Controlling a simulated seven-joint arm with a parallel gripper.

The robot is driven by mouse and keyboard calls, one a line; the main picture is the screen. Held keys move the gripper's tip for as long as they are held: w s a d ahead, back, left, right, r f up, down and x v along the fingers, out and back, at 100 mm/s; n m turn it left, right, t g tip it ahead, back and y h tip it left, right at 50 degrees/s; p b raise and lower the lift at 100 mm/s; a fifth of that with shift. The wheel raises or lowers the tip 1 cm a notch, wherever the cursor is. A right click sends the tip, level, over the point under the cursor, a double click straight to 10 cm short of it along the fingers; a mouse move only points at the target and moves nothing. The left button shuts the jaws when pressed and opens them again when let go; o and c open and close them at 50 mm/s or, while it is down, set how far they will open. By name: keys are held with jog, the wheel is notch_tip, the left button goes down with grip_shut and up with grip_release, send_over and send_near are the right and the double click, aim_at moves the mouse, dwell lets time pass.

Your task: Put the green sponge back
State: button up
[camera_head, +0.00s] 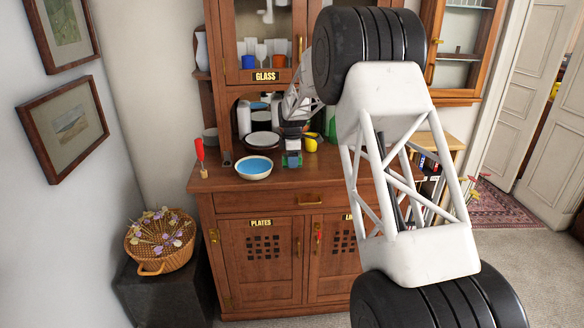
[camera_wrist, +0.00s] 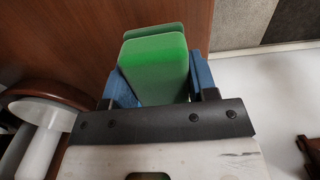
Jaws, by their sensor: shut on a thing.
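My gripper (camera_head: 292,159) is just above the counter of the wooden cabinet (camera_head: 228,181), in front of its open niche. In the wrist view, the blue fingers of my gripper (camera_wrist: 160,82) are shut on the green sponge (camera_wrist: 156,68), one on each side. The sponge stands out past the fingertips, and a second green edge shows behind its front face. In the head view the sponge is too small and covered to make out clearly.
A blue-and-white bowl (camera_head: 254,168) and a red-handled tool (camera_head: 200,155) are left of my gripper. A yellow object (camera_head: 311,145) is close on its right. White plates (camera_head: 263,142) stand behind. Glass doors are above; a flower basket (camera_head: 160,240) is at lower left.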

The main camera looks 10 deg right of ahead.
jog(key=shift+w, duration=0.1)
dwell(0.3)
jog(key=shift+f, duration=1.75)
jog(key=shift+f, duration=0.1)
jog(key=o, duration=0.9)
notch_tip(320, 180, up, 12)
jog(key=shift+r, duration=0.1)
jog(key=shift+r, duration=0.1)
